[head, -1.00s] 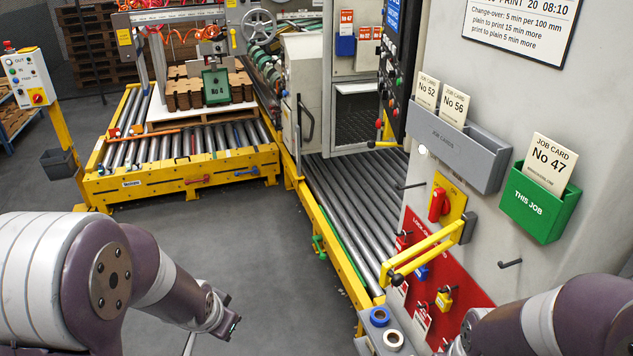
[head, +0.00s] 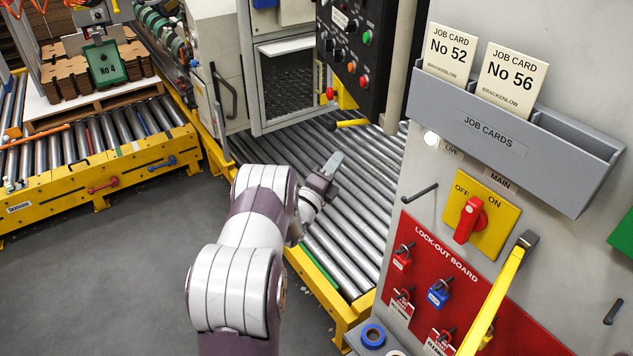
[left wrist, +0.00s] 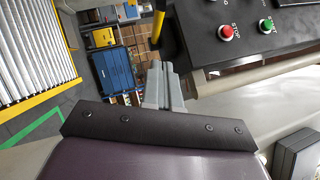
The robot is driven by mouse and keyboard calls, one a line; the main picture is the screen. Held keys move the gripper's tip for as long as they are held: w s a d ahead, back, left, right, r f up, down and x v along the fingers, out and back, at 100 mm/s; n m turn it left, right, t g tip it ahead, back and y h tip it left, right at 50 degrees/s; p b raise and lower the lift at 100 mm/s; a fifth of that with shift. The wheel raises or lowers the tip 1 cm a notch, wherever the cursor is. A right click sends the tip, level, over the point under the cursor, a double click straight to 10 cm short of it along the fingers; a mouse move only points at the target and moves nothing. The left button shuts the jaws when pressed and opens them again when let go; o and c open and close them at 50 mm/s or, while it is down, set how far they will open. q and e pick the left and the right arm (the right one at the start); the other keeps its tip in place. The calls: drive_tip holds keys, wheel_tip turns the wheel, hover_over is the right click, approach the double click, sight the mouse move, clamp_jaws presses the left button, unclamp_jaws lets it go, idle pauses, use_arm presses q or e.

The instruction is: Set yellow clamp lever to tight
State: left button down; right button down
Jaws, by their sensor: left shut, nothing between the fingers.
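A yellow lever (head: 351,123) with a dark end sticks out below the black control panel in the head view; I take it for the clamp lever. Its setting cannot be read. My left gripper (head: 333,163) is shut and empty over the rollers, a little below and left of the lever. In the left wrist view the closed grey fingers (left wrist: 160,85) point toward a yellow bar (left wrist: 159,22) with a dark lower part, probably this lever. Whether they touch cannot be told. My right gripper is out of view.
The black control panel (head: 355,60) with red and green buttons hangs above the lever. A roller conveyor (head: 345,200) runs beneath my arm. At right are a yellow switch plate (head: 490,212), a lock-out board (head: 420,260) and a yellow bar handle (head: 495,300).

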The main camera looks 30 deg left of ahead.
use_arm(q)
drive_tip(key=w+a, duration=0.1)
drive_tip(key=w+a+r, duration=0.1)
drive_tip(key=w+a, duration=0.1)
drive_tip(key=shift+w+r, duration=0.3)
drive_tip(key=shift+r, duration=0.1)
drive_tip(key=a+b, duration=0.1)
drive_tip(key=b, duration=0.1)
drive_tip(key=w+a+b, duration=0.1)
drive_tip(key=a+b, duration=0.1)
drive_tip(key=shift+w+b, duration=0.2)
drive_tip(key=shift+b, duration=0.15)
